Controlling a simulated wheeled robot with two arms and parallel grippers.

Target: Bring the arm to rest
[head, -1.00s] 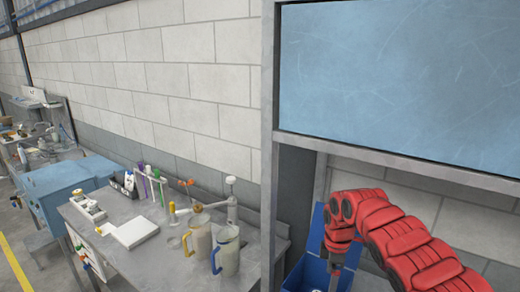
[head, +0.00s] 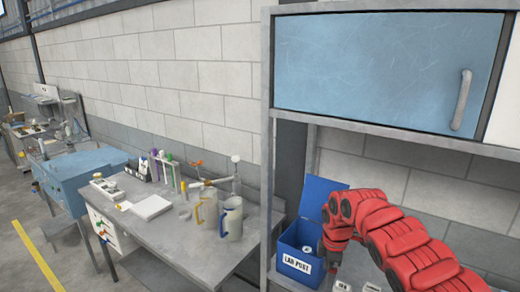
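My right arm, red and segmented, comes in from the lower right of the head view. It bends down at the wrist to my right gripper (head: 333,266). The gripper hangs at the right side of a blue box (head: 297,264) labelled "LAB POST", whose lid stands open. A round white thing (head: 308,249) shows inside the box. The fingertips are small and partly hidden, so I cannot tell if they are open or shut, or whether they touch the box. My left gripper is not in view.
A blue cabinet (head: 380,65) with a metal handle overhangs the arm. A grey upright post (head: 267,150) stands left of the box. Left of it, a grey workbench (head: 190,240) holds jugs (head: 231,219), tubes and a white pad (head: 152,207). Open floor lies at the lower left.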

